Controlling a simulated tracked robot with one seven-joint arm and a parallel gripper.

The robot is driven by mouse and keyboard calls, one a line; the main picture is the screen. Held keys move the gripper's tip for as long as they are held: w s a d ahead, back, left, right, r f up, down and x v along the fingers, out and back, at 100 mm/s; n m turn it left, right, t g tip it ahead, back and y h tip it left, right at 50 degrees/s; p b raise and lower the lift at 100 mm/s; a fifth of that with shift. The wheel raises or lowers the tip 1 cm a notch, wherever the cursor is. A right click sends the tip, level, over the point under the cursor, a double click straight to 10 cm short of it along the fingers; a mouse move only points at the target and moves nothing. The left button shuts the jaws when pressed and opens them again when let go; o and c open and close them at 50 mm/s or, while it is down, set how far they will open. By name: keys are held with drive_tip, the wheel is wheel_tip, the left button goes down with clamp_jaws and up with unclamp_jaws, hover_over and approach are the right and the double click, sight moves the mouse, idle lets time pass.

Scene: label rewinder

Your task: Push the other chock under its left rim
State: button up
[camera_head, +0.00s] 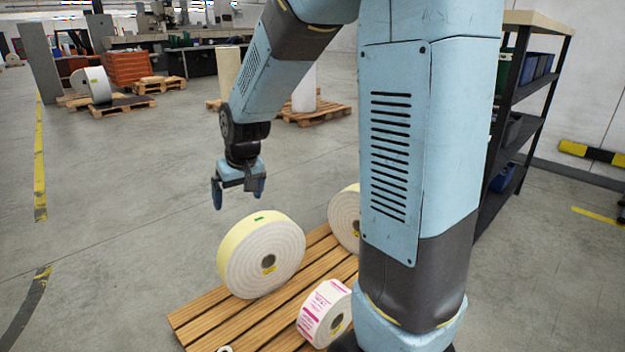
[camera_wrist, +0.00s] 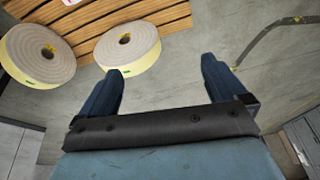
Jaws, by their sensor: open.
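A large white roll with a yellow outer band (camera_head: 287,250) stands on edge on a slatted wooden pallet (camera_head: 205,318) in the head view. A second large roll (camera_head: 340,212) is partly hidden behind my arm. A smaller roll with pink printed labels (camera_head: 318,306) stands nearer. My gripper (camera_head: 238,191) hangs above and behind the first large roll, open and empty, touching nothing. In the wrist view, its two blue fingers (camera_wrist: 162,66) are spread apart, with two large rolls (camera_wrist: 127,60) beyond them. I cannot make out any chock in either view.
Grey floor (camera_head: 120,190) is free to the left of the pallet. A dark shelf with blue bins (camera_head: 510,130) stands at the right. Other pallets (camera_head: 315,117) lie farther back. A small white ring (camera_head: 225,349) shows at the bottom edge.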

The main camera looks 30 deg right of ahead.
drive_tip(key=s+d+r, duration=0.2)
drive_tip(key=s+r, duration=0.2)
drive_tip(key=s, duration=0.3)
drive_tip(key=s+d+r+m+t, duration=0.1)
drive_tip(key=s+d+r, duration=0.2)
drive_tip(key=s, duration=0.5)
drive_tip(key=s+d+r+t+h, duration=0.1)
drive_tip(key=s+d+r, duration=0.2)
drive_tip(key=s+r, duration=0.3)
drive_tip(key=shift+s+m, duration=0.3)
drive_tip(key=shift+s, duration=0.95)
drive_tip(key=shift+c, duration=0.5)
